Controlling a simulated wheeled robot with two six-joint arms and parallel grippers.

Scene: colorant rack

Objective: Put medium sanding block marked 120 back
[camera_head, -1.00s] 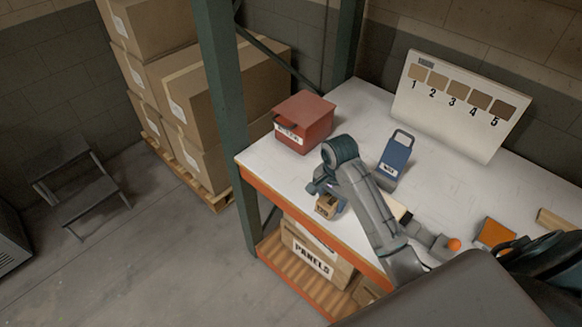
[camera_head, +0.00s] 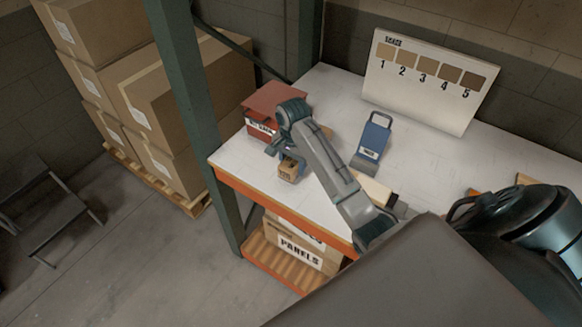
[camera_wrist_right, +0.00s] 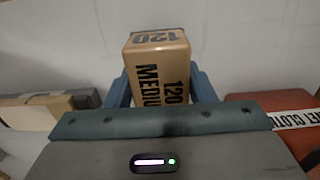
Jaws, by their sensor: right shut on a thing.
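The medium sanding block (camera_head: 290,169) is a tan block. In the right wrist view the block (camera_wrist_right: 157,66) shows the black print "120" and "MEDIUM". My right gripper (camera_head: 286,158) is shut on it, with a blue finger on each side. It holds the block near the front left edge of the white bench top, in front of the red box; I cannot tell whether the block touches the bench. My left gripper is not in view.
A red box (camera_head: 259,131) stands behind the gripper, partly hidden. A blue handled holder (camera_head: 373,139) and a pale block (camera_head: 374,190) stand to the right. A sample board (camera_head: 424,92) numbered 1 to 5 leans at the back. A green post (camera_head: 187,90) rises at the left.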

